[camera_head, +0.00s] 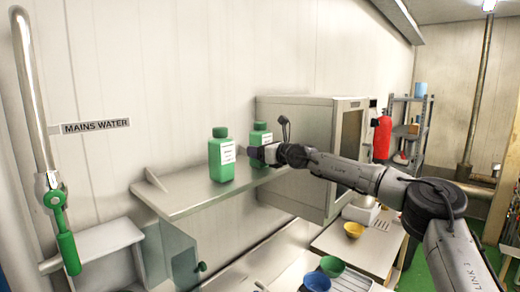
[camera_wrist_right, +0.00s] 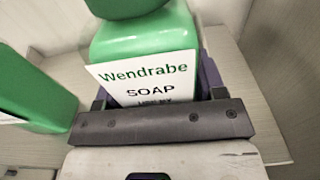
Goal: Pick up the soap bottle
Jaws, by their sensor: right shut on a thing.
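The soap bottle (camera_head: 261,134) is green with a white label and stands upright at the shelf, near the grey cabinet. In the right wrist view the soap bottle (camera_wrist_right: 142,45) fills the middle, its label reading "Wendrabe SOAP". My right gripper (camera_head: 257,154) is shut on it, with a finger on either side of its body. The gripper hides the bottle's lower part, so I cannot tell whether its base touches the shelf. My left gripper is not in view.
A second green bottle (camera_head: 221,158) stands on the metal shelf (camera_head: 190,192), left of the soap bottle and close to my right gripper. The grey cabinet (camera_head: 295,120) is close on the right. Yellow (camera_head: 353,230), green (camera_head: 332,266) and blue (camera_head: 316,281) bowls are below.

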